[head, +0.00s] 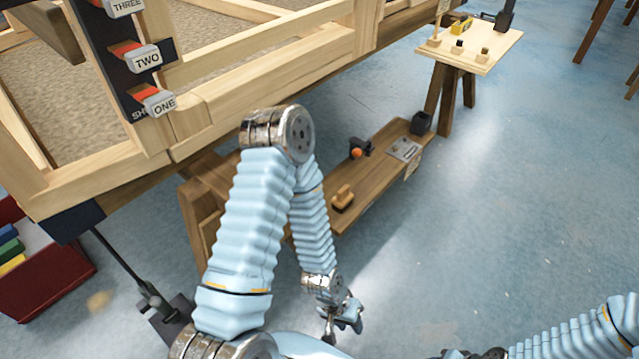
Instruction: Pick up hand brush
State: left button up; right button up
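I cannot identify the hand brush with certainty. A small tan, block-like item (343,198) with a raised top lies at the near end of the low wooden shelf (372,190); it may be the brush, but it is too small to tell. My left gripper (342,326) hangs low over the blue floor, in front of the shelf and apart from that item. It is small and dark in the view, so its finger opening is unclear. My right arm enters at the lower right, and its gripper is out of view.
A large wooden frame (240,90) with a label strip (125,75) stands above the shelf. The shelf also holds an orange-and-black item (358,150) and a dark cup (421,123). A small table (500,42) is at upper right, a red bin (45,285) at left.

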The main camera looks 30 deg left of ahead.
aim_at(343, 198)
jog(key=i+l+u, duration=0.15)
jog(key=u, duration=0.25)
jog(key=i+l+u, duration=0.25)
jog(key=u, duration=0.15)
jog(key=i+l+u, duration=0.15)
jog(key=l+u, duration=0.25)
jog(key=i+l+u, duration=0.1)
jog(key=u, duration=0.35)
jog(key=l+u, duration=0.4)
jog(key=i+l, duration=0.05)
jog(key=l, duration=0.05)
